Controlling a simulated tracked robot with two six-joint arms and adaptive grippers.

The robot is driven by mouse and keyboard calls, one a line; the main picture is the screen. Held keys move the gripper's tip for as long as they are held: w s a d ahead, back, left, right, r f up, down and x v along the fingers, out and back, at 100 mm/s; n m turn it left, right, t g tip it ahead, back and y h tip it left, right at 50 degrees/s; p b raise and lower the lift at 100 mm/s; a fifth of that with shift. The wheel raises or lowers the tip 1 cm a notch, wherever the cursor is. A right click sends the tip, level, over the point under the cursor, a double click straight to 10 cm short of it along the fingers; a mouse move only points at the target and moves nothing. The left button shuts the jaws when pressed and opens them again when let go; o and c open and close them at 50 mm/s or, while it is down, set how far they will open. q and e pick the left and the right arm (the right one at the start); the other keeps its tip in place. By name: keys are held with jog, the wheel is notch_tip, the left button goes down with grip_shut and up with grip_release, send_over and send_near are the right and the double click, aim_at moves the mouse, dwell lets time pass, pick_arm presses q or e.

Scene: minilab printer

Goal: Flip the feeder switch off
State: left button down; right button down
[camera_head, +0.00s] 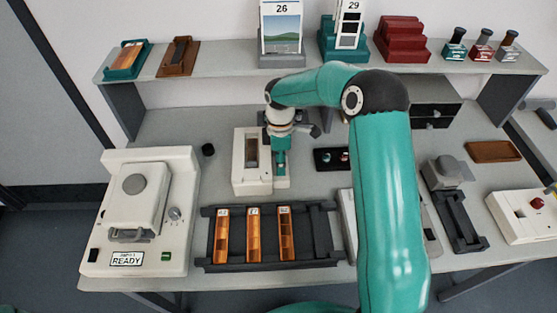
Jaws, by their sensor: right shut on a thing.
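No part is clearly marked as the feeder switch. A beige slotted box (245,178) stands in the middle of the bench. My right gripper (281,168) points down at that box's right side. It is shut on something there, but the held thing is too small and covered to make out. A beige machine (185,190) with a READY label stands at the left. It has a small black switch (93,254), a green button (166,256) and a knob (174,213) on its front. My left gripper is out of view.
A black rack (325,228) with several orange holders lies in front. My right arm covers part of the bench right of it. A dark tray (462,220) and a beige box with a red button (537,203) stand at the right. A shelf (225,63) with cards and stamps runs behind.

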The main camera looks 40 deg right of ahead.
jog(key=shift+w+d+r, duration=0.1)
jog(key=shift+w+r, duration=0.05)
jog(key=shift+w, duration=0.05)
jog(key=c, duration=0.8)
grip_release()
jog(key=shift+o, duration=0.2)
jog(key=shift+s, duration=0.1)
notch_tip(320, 180, up, 12)
jog(key=w, duration=0.1)
jog(key=shift+w+d, duration=0.25)
jog(key=shift+d, duration=0.15)
jog(key=shift+f, duration=0.2)
